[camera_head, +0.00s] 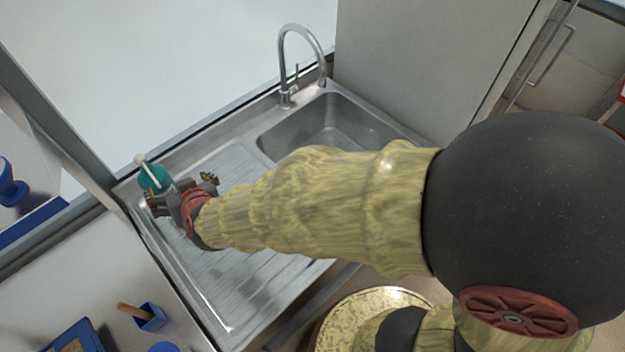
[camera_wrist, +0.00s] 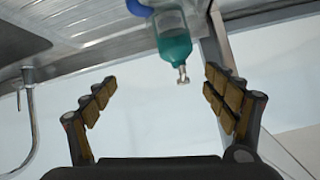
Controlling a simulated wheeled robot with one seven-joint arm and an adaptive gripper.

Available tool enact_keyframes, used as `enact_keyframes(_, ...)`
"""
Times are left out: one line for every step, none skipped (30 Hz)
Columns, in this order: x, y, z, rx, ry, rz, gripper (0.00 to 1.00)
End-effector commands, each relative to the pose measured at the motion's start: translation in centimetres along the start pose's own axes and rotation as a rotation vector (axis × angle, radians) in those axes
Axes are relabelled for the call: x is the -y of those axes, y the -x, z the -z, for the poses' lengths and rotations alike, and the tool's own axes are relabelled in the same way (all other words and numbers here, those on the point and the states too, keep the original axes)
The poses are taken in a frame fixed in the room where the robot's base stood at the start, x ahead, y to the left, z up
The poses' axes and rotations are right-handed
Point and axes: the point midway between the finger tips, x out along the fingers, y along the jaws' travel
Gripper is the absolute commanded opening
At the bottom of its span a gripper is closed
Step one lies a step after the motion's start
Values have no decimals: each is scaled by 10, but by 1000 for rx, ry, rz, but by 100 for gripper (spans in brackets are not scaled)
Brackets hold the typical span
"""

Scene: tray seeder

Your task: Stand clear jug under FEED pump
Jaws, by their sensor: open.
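A teal bottle (camera_head: 153,178) with a pale pump top stands at the left back corner of the drainboard. In the wrist view, the teal bottle (camera_wrist: 175,46) appears inverted, with a metal spout and a clear part next to it; I cannot tell if that part is a separate clear jug. No FEED lettering is readable. My gripper (camera_head: 178,188) is open beside the bottle and partly covers it. In the wrist view, my gripper (camera_wrist: 160,80) has its fingers wide apart, with nothing between the pads and the bottle beyond them.
The steel drainboard (camera_head: 240,285) is mostly bare. A sink basin (camera_head: 310,125) and tall faucet (camera_head: 300,50) lie at the back right. A blue cup (camera_head: 150,318) with a wooden handle stands on the left counter. A wall post rises close behind the bottle.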

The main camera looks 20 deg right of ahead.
Motion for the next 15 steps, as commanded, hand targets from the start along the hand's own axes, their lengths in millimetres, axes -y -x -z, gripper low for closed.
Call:
enact_keyframes(-18, 15, 21, 9, -25, 14, 85)
enact_keyframes(-26, 24, 28, 22, -31, 25, 85)
enact_keyframes(-38, 37, 36, 39, -39, 35, 85)
enact_keyframes(-48, 47, 41, 52, -43, 40, 85)
enact_keyframes(-58, 58, 45, 68, -47, 42, 85)
enact_keyframes(-71, 73, 49, 88, -51, 42, 85)
enact_keyframes(-81, 85, 51, 103, -52, 39, 85)
enact_keyframes(-92, 97, 53, 118, -54, 33, 85)
enact_keyframes(-107, 114, 52, 141, -55, 20, 85)
enact_keyframes(-119, 127, 52, 159, -58, 8, 85)
enact_keyframes(-130, 141, 49, 178, -59, -7, 85)
enact_keyframes(-146, 160, 46, 203, -62, -30, 85)
enact_keyframes(-158, 174, 41, 223, -64, -52, 85)
enact_keyframes(-170, 189, 37, 242, -68, -76, 85)
enact_keyframes(-185, 208, 29, 270, -75, -110, 85)
